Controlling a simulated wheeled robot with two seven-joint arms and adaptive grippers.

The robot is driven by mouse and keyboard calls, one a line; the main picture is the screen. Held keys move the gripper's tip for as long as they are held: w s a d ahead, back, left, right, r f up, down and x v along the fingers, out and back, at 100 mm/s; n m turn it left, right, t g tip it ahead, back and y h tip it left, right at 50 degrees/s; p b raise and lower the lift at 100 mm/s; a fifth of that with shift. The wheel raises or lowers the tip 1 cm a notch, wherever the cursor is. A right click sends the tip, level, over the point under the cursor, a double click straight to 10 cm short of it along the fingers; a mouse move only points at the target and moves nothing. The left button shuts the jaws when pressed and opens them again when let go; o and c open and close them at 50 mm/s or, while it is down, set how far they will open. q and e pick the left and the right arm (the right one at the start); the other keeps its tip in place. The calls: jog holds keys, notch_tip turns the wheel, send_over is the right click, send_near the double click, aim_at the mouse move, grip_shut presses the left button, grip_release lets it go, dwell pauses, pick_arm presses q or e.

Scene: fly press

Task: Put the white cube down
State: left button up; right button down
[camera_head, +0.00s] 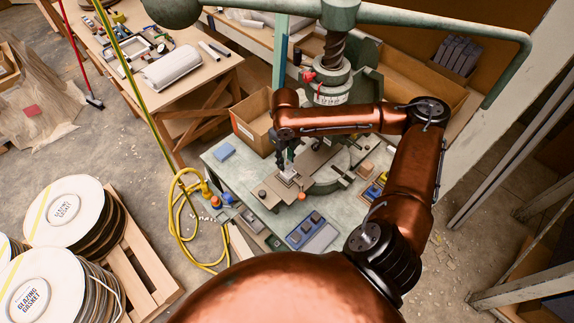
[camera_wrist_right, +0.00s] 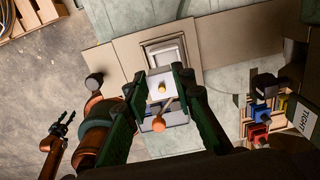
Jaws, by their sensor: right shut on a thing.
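My right gripper (camera_head: 283,164) points down over the press bed, below and left of the press ram. In the right wrist view its two dark green fingers (camera_wrist_right: 160,92) are shut on the white cube (camera_wrist_right: 153,82), whose pale face shows between them with a yellow spot on it. In the head view the cube is small and partly hidden at the fingertips. A grey square frame (camera_wrist_right: 165,50) lies on the tan bed plate just beyond the cube. I cannot tell whether the cube touches anything below. My left gripper (camera_wrist_right: 62,123) shows open and empty in the right wrist view.
The press screw and ram (camera_head: 331,85) stand close behind my right gripper. An orange ball knob (camera_wrist_right: 158,124) is near the cube.

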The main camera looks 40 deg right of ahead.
aim_at(287, 160)
jog(key=shift+w+d+f, duration=0.15)
jog(key=shift+d+f, duration=0.15)
jog(key=shift+f, duration=0.1)
jog(key=f, duration=0.3)
jog(key=shift+d+f, duration=0.25)
jog(key=shift+f, duration=0.1)
jog(key=shift+a, duration=0.1)
jog(key=c, duration=1.6)
grip_release()
notch_tip(287, 160, up, 12)
jog(key=shift+r, duration=0.1)
